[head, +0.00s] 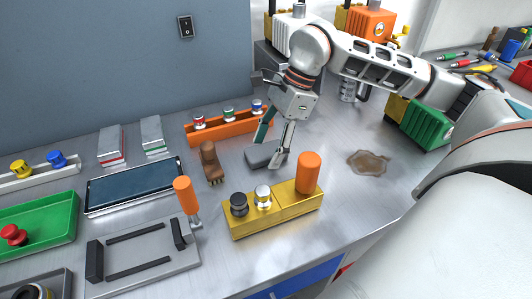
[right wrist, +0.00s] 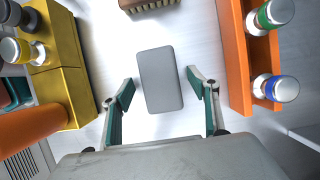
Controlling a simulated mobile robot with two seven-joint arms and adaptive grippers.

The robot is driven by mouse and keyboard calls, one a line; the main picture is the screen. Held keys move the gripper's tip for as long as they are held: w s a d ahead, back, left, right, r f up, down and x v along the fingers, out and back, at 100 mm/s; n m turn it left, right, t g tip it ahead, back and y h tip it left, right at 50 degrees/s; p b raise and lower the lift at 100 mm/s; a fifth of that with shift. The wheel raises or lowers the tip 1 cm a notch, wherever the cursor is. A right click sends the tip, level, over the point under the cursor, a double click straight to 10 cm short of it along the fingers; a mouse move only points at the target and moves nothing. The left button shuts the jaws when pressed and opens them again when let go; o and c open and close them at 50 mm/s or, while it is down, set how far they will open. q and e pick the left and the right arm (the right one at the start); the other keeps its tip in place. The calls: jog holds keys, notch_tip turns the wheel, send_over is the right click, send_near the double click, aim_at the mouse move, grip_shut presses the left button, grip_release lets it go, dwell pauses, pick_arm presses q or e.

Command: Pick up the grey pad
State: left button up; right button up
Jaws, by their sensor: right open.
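The grey pad (head: 262,157) lies flat on the metal worktop (head: 340,205), between the orange rack and the yellow block. In the right wrist view the grey pad (right wrist: 160,79) is a rounded rectangle in the middle of the picture. My right gripper (head: 272,143) points down over the pad and is open. In the right wrist view its fingers (right wrist: 161,88) stand on either side of the pad's near end, with a gap on both sides. Whether the fingertips are level with the pad is hard to tell. My left gripper is in no view.
A yellow block (head: 275,213) with knobs and an orange cylinder (head: 308,172) stands in front. An orange rack (head: 230,127) of small jars is behind. A brown brush (head: 211,162) lies left of the pad. A brown stain (head: 369,162) marks otherwise clear worktop at right.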

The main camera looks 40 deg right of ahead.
jog(key=shift+f, duration=0.15)
jog(key=c, duration=1)
jog(key=shift+r, duration=0.25)
notch_tip(320, 180, up, 14)
jog(key=p, duration=0.3)
notch_tip(320, 180, up, 6)
send_over(268, 149)
jog(key=shift+p, duration=0.4)
jog(key=shift+c, duration=0.4)
